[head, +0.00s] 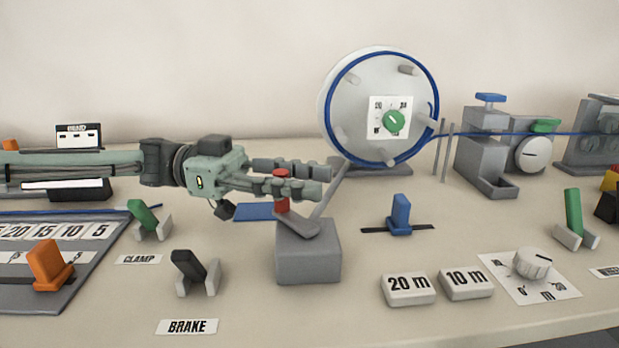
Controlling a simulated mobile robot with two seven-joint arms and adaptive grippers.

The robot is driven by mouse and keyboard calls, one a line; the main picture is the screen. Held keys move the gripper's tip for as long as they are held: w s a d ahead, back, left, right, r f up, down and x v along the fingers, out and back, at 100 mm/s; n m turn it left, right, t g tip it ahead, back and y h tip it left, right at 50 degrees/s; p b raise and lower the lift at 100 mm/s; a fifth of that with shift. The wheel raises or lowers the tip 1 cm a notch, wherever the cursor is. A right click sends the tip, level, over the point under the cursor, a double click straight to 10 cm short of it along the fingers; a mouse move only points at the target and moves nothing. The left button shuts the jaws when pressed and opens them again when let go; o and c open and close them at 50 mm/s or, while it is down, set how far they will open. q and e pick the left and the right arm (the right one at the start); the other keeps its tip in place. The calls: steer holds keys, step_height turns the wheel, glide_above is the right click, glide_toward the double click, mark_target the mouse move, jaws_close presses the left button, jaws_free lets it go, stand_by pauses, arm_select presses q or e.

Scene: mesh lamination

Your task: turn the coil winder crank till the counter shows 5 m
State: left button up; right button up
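The coil winder has a large white reel (345,120) with a blue rim, upright at the back. On its face is a small white dial card (377,131) with a green round pointer (394,120); its figures are too small to read surely. The crank is a grey arm (297,224) on a grey block (308,262), with an upright red handle (282,205). My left gripper (298,180) reaches in from the left, its fingers level and close together, one behind and one in front of the red handle, seemingly shut on it. My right gripper is out of view.
In front stand a green clamp lever (143,214), a black brake lever (188,265), a blue lever (401,212), blocks marked 20 m (408,289) and 10 m (466,284), and a white knob (532,263). Blue line runs right from the reel to grey guides (484,150).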

arm_select(q)
steer(key=shift+s+d, duration=0.1)
steer(key=shift+d, duration=0.25)
jaws_close()
